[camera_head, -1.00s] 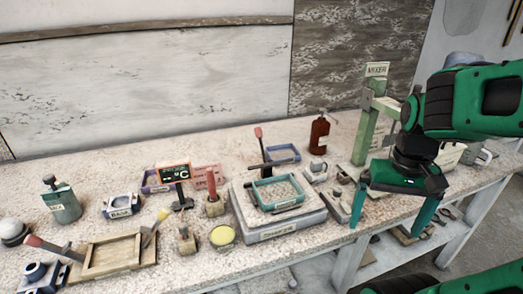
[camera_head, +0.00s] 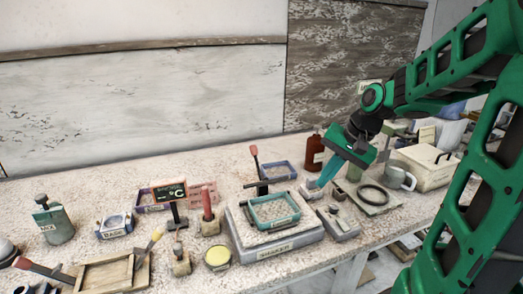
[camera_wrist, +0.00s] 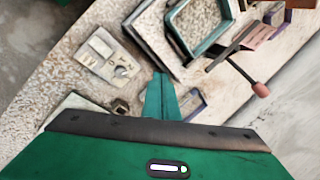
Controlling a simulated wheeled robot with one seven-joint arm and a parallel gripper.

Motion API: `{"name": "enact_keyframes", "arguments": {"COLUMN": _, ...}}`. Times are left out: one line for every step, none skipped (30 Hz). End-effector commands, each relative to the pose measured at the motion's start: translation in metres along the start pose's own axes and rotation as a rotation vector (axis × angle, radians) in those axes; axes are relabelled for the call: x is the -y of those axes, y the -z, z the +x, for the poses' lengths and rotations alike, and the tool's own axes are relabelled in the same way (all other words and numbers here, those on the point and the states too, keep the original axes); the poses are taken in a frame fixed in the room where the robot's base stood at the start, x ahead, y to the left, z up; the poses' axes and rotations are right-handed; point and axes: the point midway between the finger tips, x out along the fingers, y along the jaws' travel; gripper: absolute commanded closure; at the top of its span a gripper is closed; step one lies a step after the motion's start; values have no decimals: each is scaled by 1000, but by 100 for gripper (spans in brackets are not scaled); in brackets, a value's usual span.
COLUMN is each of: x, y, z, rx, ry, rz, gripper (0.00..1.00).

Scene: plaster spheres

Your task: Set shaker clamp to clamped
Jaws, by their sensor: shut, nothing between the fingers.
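The shaker (camera_head: 277,245) is a pale grey box with a label on its front, near the middle of the bench. A teal frame (camera_head: 275,223) lies on top of it; it also shows in the wrist view (camera_wrist: 181,42). The clamp lever is dark with a red knob (camera_head: 254,150) and stands raised, slightly tilted, at the shaker's back. In the wrist view the red knob (camera_wrist: 261,90) lies right of my fingers. My gripper (camera_head: 321,183) is shut and empty, right of the shaker and apart from the lever. It also shows in the wrist view (camera_wrist: 160,74).
A brown bottle (camera_head: 314,152) stands behind my gripper. A grey switch box (camera_head: 338,224) sits right of the shaker. A mixer base with a dark ring (camera_head: 372,194), a mug (camera_head: 399,178) and a cream box (camera_head: 427,166) stand further right. A red-handled tool (camera_head: 208,205) stands left.

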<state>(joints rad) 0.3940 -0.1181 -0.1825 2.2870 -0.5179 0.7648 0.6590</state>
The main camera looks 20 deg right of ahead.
Motion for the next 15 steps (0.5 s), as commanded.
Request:
{"name": "enact_keyframes", "arguments": {"x": 13, "y": 11, "z": 5, "rx": 11, "ry": 38, "rz": 33, "gripper": 100}}
{"name": "enact_keyframes", "arguments": {"x": 21, "y": 16, "z": 7, "rx": 18, "ry": 64, "rz": 52, "gripper": 100}}
{"name": "enact_keyframes", "arguments": {"x": 32, "y": 23, "z": 9, "rx": 28, "ry": 98, "rz": 77, "gripper": 100}}
{"name": "enact_keyframes", "arguments": {"x": 40, "y": 28, "z": 11, "rx": 39, "ry": 124, "rz": 97, "gripper": 100}}
{"name": "enact_keyframes", "arguments": {"x": 48, "y": 33, "z": 12, "rx": 49, "ry": 151, "rz": 118, "gripper": 100}}
{"name": "enact_keyframes", "arguments": {"x": 59, "y": 38, "z": 14, "rx": 66, "ry": 186, "rz": 145, "gripper": 100}}
{"name": "enact_keyframes", "arguments": {"x": 66, "y": 43, "z": 15, "rx": 79, "ry": 211, "rz": 166, "gripper": 100}}
{"name": "enact_keyframes", "arguments": {"x": 73, "y": 47, "z": 16, "rx": 93, "ry": 238, "rz": 188, "gripper": 100}}
{"name": "enact_keyframes", "arguments": {"x": 83, "y": 52, "z": 17, "rx": 115, "ry": 273, "rz": 217, "gripper": 100}}
{"name": "enact_keyframes", "arguments": {"x": 89, "y": 56, "z": 17, "rx": 131, "ry": 299, "rz": 240, "gripper": 100}}
{"name": "enact_keyframes", "arguments": {"x": 95, "y": 60, "z": 18, "rx": 149, "ry": 323, "rz": 262, "gripper": 100}}
{"name": "enact_keyframes", "arguments": {"x": 103, "y": 64, "z": 18, "rx": 173, "ry": 355, "rz": 289, "gripper": 100}}
{"name": "enact_keyframes", "arguments": {"x": 109, "y": 67, "z": 17, "rx": 191, "ry": 377, "rz": 308, "gripper": 100}}
{"name": "enact_keyframes", "arguments": {"x": 113, "y": 70, "z": 16, "rx": 209, "ry": 399, "rz": 329, "gripper": 100}}
{"name": "enact_keyframes", "arguments": {"x": 119, "y": 73, "z": 15, "rx": 233, "ry": 424, "rz": 352, "gripper": 100}}
